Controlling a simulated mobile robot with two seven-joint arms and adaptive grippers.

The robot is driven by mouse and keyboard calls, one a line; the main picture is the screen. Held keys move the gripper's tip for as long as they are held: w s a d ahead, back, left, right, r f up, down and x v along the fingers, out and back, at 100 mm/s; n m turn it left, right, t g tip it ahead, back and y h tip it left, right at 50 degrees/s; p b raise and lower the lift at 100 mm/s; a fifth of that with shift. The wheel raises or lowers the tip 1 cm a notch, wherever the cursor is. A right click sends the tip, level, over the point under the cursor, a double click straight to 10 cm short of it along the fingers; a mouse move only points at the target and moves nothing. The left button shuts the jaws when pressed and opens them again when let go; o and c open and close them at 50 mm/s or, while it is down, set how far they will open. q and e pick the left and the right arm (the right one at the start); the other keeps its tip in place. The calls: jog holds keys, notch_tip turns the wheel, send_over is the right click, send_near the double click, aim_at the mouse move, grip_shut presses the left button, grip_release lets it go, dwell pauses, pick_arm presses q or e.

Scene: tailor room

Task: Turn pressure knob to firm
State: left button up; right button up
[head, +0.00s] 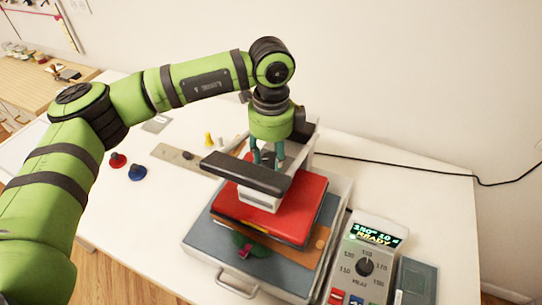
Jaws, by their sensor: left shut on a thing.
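A heat press stands on the white table, with a red upper plate (300,205) and a black handle bar (247,174) across its front. My left gripper (268,156) points down at the top of the press, just behind the handle bar. Its teal fingers are closed on the pressure knob there. The knob and its markings are mostly hidden by the fingers and the bar, so its setting cannot be read. My right gripper is out of view.
A control box (345,262) with a lit display reading READY and a heat dial (365,267) stands right of the press. Red (117,160) and blue (137,173) knobbed pieces and a ruler (178,156) lie left. The table's right rear is clear except for a black cable (420,172).

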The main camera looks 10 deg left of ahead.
pick_arm(q)
jog(key=m+b, duration=0.2)
jog(key=b, duration=0.1)
jog(key=m+b, duration=0.5)
jog(key=b, duration=0.1)
jog(key=shift+f+m, duration=0.3)
jog(key=shift+m, duration=0.1)
jog(key=shift+m+b, duration=0.8)
jog(key=shift+m, duration=0.1)
jog(key=m+b, duration=0.1)
jog(key=m, duration=0.1)
jog(key=shift+r+m+b, duration=0.1)
jog(key=shift+m+b, duration=0.2)
jog(key=m+b, duration=0.1)
jog(key=m, duration=0.1)
jog(key=shift+m, duration=0.4)
jog(key=m+b, duration=0.1)
jog(key=m, duration=0.2)
jog(key=shift+m, duration=0.3)
jog(key=m, duration=0.3)
jog(key=shift+r+m, duration=0.1)
jog(key=shift+m, duration=0.2)
jog(key=m, duration=1.2)
jog(key=shift+m, duration=0.4)
jog(key=m, duration=0.6)
jog(key=m+p, duration=0.1)
jog(key=m, duration=0.5)
